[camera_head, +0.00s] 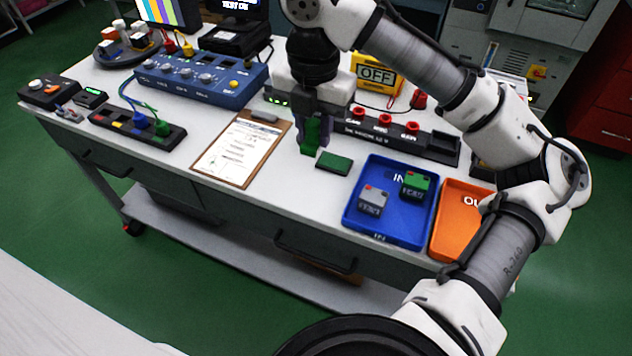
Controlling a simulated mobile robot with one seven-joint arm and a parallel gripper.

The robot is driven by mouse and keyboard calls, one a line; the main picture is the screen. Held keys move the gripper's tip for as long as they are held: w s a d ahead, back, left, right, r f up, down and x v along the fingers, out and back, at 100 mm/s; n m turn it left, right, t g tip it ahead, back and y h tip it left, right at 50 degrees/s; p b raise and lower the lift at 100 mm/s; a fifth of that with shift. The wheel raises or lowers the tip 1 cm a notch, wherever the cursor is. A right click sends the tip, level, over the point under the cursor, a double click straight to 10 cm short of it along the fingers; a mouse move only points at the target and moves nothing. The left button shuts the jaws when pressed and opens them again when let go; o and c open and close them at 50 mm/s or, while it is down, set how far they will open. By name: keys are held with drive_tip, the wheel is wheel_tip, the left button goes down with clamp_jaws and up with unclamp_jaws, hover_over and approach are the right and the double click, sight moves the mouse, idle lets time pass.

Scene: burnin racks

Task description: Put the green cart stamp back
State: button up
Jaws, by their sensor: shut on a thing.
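My gripper (313,140) points down over the middle of the white table and is shut on the green cart stamp (310,132). The stamp is upright between the fingers and partly hidden by them. Its lower end is close to the tabletop, just behind and left of a flat dark green pad (334,163). I cannot tell whether it touches the table. A long black holder (438,148) with several red-topped pieces stands behind and right of my gripper. My gripper and wrist hide its left part.
A clipboard (242,150) lies to the left. A blue tray (388,229) with a grey block and a green block stands at front right, beside an orange tray (449,217). A yellow OFF box (377,73) stands behind. The table's front edge is near the trays.

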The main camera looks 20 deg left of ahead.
sight(315, 196)
wheel_tip(315, 196, down, 14)
drive_tip(key=shift+w+f, duration=0.1)
drive_tip(key=shift+f, duration=0.1)
idle(0.4)
drive_tip(key=shift+f, duration=0.15)
drive_tip(key=o, duration=0.8)
wheel_tip(315, 196, up, 13)
drive_tip(key=shift+f, duration=0.2)
